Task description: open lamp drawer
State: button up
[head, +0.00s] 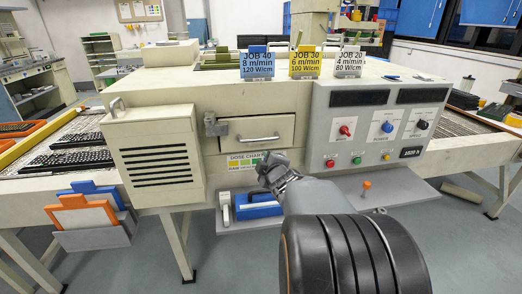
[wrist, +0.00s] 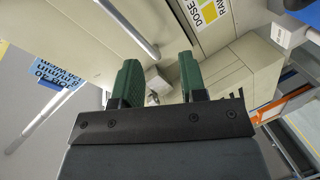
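The lamp drawer (head: 257,132) is a beige front in the machine's face, with a silver bar handle (head: 258,140). It looks closed, flush with its surround. A grey latch block (head: 215,125) sits at its left edge. My gripper (head: 266,163) is just below the handle, in front of the dose chart label. In the wrist view, my gripper (wrist: 160,68) has two green fingers apart with nothing held. The latch block (wrist: 156,80) shows between and beyond them. The handle bar (wrist: 128,28) runs diagonally above the fingers, apart from them in the picture.
A louvred beige box (head: 156,157) is left of the drawer. A control panel (head: 376,128) with knobs and buttons is to the right. A shelf below holds a blue item (head: 258,206). Job cards (head: 257,64) stand on top of the machine.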

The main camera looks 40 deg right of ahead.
aim_at(262, 140)
jog(key=s+d+n+t+y+b, duration=0.3)
jog(key=d+n+t+y, duration=0.15)
jog(key=n, duration=0.45)
jog(key=shift+t, duration=0.55)
jog(key=w, duration=0.4)
jog(key=w+r, duration=0.1)
jog(key=w, duration=0.3)
jog(key=w+d, duration=0.1)
jog(key=w, duration=0.4)
jog(key=shift+w+r+p, duration=0.1)
jog(key=shift+r+p, duration=0.25)
jog(key=shift+p, duration=0.05)
grip_shut()
